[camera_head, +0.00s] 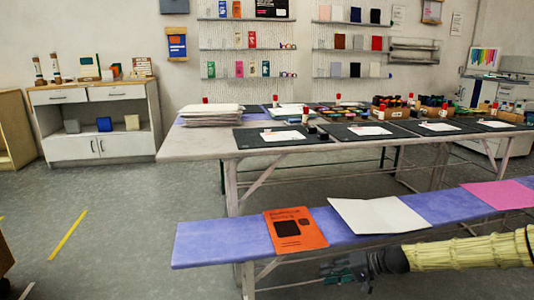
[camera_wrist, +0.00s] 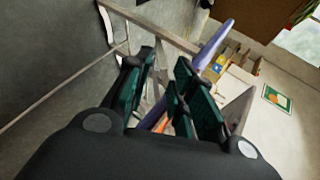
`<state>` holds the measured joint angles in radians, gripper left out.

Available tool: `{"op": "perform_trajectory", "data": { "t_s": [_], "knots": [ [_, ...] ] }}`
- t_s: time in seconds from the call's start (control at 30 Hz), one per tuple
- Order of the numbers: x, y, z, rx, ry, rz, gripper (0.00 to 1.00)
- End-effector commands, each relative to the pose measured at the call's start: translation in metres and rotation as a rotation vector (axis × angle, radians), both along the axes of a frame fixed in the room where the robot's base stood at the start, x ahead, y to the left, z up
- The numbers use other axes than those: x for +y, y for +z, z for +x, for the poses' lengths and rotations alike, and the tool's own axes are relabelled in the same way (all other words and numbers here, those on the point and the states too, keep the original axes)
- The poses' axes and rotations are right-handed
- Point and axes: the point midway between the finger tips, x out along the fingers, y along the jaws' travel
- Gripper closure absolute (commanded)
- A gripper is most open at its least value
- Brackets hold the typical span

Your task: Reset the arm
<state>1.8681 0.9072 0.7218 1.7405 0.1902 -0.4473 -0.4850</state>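My arm reaches in from the right in the head view, its forearm wrapped in a pale yellow ribbed cover. My gripper (camera_head: 345,270) is dark with green finger pads and sits in front of and partly below the purple bench (camera_head: 205,243). In the wrist view my gripper (camera_wrist: 170,85) has its two fingers apart with a gap between them. Nothing is held in the gap. The wrist view is tilted, and the purple bench (camera_wrist: 213,48) and a bit of orange show past the fingers.
An orange booklet (camera_head: 296,230), a white sheet (camera_head: 378,215) and a pink sheet (camera_head: 500,194) lie on the bench. Behind it stands a long table (camera_head: 190,145) with black mats, paper stacks and craft supplies. A white cabinet (camera_head: 97,122) stands at left. Floor at left is open.

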Motion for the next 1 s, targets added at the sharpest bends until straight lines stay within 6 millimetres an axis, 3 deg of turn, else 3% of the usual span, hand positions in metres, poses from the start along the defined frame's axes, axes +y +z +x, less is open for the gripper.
{"op": "perform_trajectory", "data": {
  "t_s": [0.2, 0.47, 0.7, 1.0],
  "knots": [
    [0.057, -0.080, -0.065, 0.118, 0.037, -0.137, 0.76],
    [0.093, -0.166, -0.164, 0.231, 0.073, -0.332, 0.76],
    [0.092, -0.222, -0.260, 0.292, 0.102, -0.515, 0.76],
    [0.058, -0.256, -0.368, 0.315, 0.135, -0.735, 0.76]
  ]
}}
